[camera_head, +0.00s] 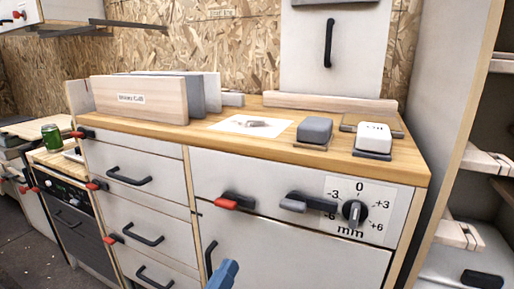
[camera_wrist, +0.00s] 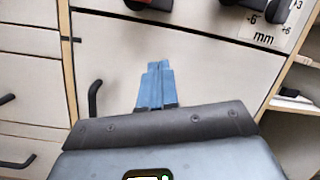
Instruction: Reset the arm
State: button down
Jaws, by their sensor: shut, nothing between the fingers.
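My gripper (camera_wrist: 156,86) shows in the wrist view with its two blue fingers pressed together and nothing between them. It points at the white cabinet door (camera_wrist: 215,70) under the counter. In the head view only a blue part of my gripper (camera_head: 224,274) shows at the bottom edge, in front of the same door. I cannot tell the exact gap between the fingertips and the door.
A wooden counter (camera_head: 300,152) holds a grey block (camera_head: 315,130), a white block (camera_head: 373,138) and upright boards (camera_head: 140,98). A round black dial (camera_head: 353,212) and red-tipped latches (camera_head: 228,203) stick out of the front. Black drawer handles (camera_head: 130,176) are at left, open shelves (camera_head: 462,232) at right.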

jog(key=s+d+f+n+t+y, duration=0.25)
jog(key=s+d+n, duration=0.35)
jog(key=d+n, duration=0.35)
jog(key=s+d+f+n+t+y, duration=0.15)
jog(key=s+d+n+y, duration=0.25)
jog(key=s+d+n, duration=0.55)
jog(key=s+d+r+n+g+y, duration=0.1)
jog(key=s+d+n+g, duration=0.35)
jog(key=s+n, duration=0.55)
jog(key=s+d+r+n+g+y, duration=0.1)
jog(key=s+d+n+g, duration=0.5)
jog(key=s, duration=0.7)
notch_tip(320, 180, up, 23)
jog(key=a+n+t+p, duration=0.1)
jog(key=t+p, duration=0.1)
jog(key=p, duration=2.1)
jog(key=shift+a+f+n, duration=0.15)
jog(key=shift+a+n, duration=0.1)
jog(key=shift+n, duration=0.05)
